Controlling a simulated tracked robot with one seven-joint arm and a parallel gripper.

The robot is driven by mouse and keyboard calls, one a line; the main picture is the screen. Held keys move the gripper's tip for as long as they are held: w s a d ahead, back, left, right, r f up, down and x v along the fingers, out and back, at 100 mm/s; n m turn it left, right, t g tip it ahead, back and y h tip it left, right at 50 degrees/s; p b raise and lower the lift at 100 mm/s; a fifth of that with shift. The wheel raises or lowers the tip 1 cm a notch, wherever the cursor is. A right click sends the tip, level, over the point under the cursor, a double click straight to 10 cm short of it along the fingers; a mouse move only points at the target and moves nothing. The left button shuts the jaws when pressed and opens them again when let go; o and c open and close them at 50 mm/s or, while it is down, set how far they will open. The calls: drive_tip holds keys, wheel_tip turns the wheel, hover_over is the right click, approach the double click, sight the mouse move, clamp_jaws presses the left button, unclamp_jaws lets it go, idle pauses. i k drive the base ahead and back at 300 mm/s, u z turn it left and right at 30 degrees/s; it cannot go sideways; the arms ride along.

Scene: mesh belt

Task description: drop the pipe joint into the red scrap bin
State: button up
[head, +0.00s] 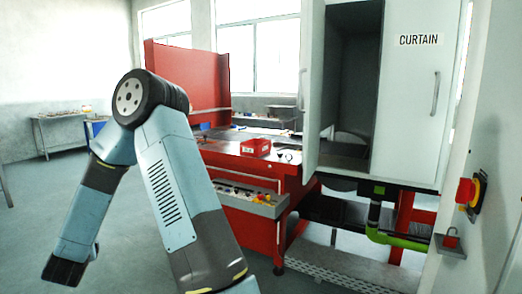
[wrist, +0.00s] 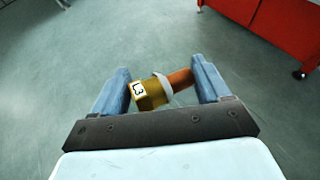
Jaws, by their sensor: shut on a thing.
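My gripper (wrist: 162,88) is shut on the pipe joint (wrist: 152,95), a brass-coloured piece with a pale ring, a copper-coloured end and a white label reading L3. The joint lies crosswise between the two blue fingers, above the grey floor. A small red bin (head: 255,147) with a white label stands on top of the red workbench, near the middle of the head view. My arm is bent down at the left of the head view, away from the bin. The fingers and the joint cannot be made out there.
A grey cabinet marked CURTAIN (head: 420,85) with an open door stands right of the bin. A side table (head: 62,133) is at the far left. The floor at left is clear.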

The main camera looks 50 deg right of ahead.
sight(264, 154)
drive_tip(key=u, duration=0.05)
drive_tip(key=k, duration=1.3)
drive_tip(key=u, duration=0.1)
drive_tip(key=i, duration=2.4)
drive_tip(key=z, duration=0.65)
drive_tip(key=i, duration=0.65)
drive_tip(key=z, duration=0.95)
drive_tip(key=i, duration=0.65)
drive_tip(key=z, duration=0.05)
drive_tip(key=k, duration=0.1)
drive_tip(key=z, duration=0.5)
